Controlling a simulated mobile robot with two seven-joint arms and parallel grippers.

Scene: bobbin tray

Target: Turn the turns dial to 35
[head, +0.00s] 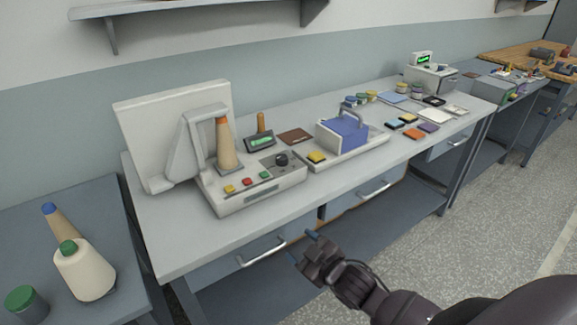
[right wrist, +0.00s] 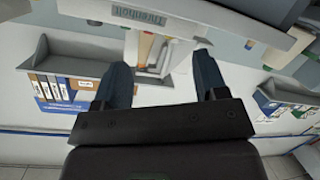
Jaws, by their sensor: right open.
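The winding machine (head: 258,194) stands on the grey bench at the left, with a tan cone (head: 226,150) on it. A round black dial (head: 282,159) sits on its top panel, at the right rear; its setting is too small to read. My right gripper (head: 303,248) is open and empty in front of the bench's front edge, below and to the right of the machine, apart from the dial. Its two blue-grey fingers show spread in the right wrist view (right wrist: 163,78), with nothing between them. My left gripper is not in view.
A blue block with a handle (head: 342,132) stands to the right on a pale base. Drawer handles (head: 262,254) project from the bench front. Bench top before the machine is clear.

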